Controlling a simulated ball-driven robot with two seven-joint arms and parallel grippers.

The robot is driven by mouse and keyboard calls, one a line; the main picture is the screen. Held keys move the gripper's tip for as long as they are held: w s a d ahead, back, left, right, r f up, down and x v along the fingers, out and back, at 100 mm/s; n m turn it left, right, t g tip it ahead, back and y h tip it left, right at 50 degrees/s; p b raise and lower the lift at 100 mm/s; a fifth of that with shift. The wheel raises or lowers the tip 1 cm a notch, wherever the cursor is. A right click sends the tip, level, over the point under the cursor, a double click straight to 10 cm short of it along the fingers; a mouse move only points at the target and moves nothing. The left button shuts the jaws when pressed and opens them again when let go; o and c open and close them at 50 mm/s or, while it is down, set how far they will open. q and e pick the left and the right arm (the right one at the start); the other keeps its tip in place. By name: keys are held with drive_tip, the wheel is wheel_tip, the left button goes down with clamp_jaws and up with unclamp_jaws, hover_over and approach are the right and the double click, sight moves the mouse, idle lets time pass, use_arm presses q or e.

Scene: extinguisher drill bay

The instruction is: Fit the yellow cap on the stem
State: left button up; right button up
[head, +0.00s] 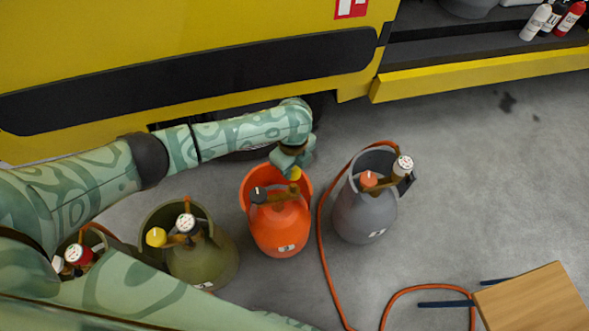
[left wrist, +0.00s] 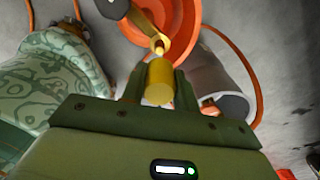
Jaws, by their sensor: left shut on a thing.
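My left gripper (head: 294,166) is over the orange cylinder (head: 280,228). It is shut on the yellow cap (head: 295,173), which also shows between the fingers in the left wrist view (left wrist: 160,84). The brass stem (left wrist: 158,45) of the orange cylinder's valve points toward the cap, its end just beyond the cap's far edge. In the head view the cap is right above the stem (head: 293,187). I cannot tell whether cap and stem touch. My right gripper is not in view.
A grey cylinder (head: 362,212) with an orange hose (head: 320,235) stands to the right. An olive cylinder (head: 205,262) with its own yellow knob (head: 155,237) stands to the left. A yellow vehicle (head: 190,50) is behind. Floor right of the grey cylinder is clear.

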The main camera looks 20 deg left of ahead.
sight(292, 185)
use_arm(q)
drive_tip(key=shift+s+f+m, duration=0.1)
drive_tip(key=shift+f+m, duration=0.2)
drive_tip(key=shift+f, duration=0.45)
drive_tip(key=shift+f+b, duration=0.65)
drive_tip(key=shift+f, duration=0.05)
drive_tip(key=shift+f+b, duration=0.35)
drive_tip(key=shift+f, duration=0.05)
drive_tip(key=shift+f+b, duration=0.75)
drive_tip(key=shift+f, duration=0.05)
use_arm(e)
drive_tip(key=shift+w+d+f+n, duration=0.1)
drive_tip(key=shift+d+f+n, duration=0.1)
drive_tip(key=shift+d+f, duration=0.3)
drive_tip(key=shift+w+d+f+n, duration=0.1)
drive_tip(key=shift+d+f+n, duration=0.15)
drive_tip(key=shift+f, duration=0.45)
use_arm(q)
drive_tip(key=shift+a+f, duration=0.15)
drive_tip(key=shift+f, duration=0.15)
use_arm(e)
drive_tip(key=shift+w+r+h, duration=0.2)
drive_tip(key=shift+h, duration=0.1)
use_arm(q)
drive_tip(key=shift+f, duration=0.25)
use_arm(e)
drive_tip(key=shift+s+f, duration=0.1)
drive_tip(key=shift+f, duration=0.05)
